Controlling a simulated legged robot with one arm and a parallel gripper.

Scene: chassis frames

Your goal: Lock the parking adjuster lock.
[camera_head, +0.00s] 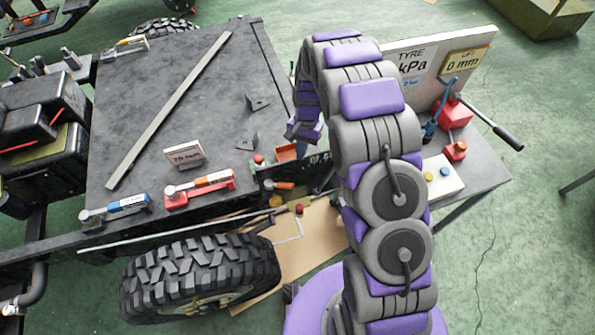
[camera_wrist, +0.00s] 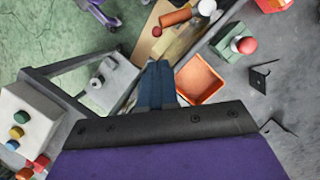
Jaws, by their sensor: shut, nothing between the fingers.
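No readable label marks the parking adjuster lock, so I cannot tell for sure which fitting it is. A small lever with an orange grip (camera_head: 284,186) sits at the chassis edge by the wheel; an orange cylinder (camera_wrist: 175,17) shows at the top of the wrist view. A red knob on a green block (camera_wrist: 240,44) is right of my gripper, and it shows in the head view (camera_head: 258,159). My gripper (camera_wrist: 157,68) has its blue fingers together, empty, left of an orange tray (camera_wrist: 201,78).
Red (camera_head: 200,189) and blue (camera_head: 115,207) toggle clamps line the black chassis plate (camera_head: 150,100). A tyre (camera_head: 200,270) stands below. A grey side table (camera_head: 482,175) holds a button box (camera_head: 440,176) and a gauge board (camera_head: 440,65). Small black brackets (camera_head: 257,102) lie on the plate.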

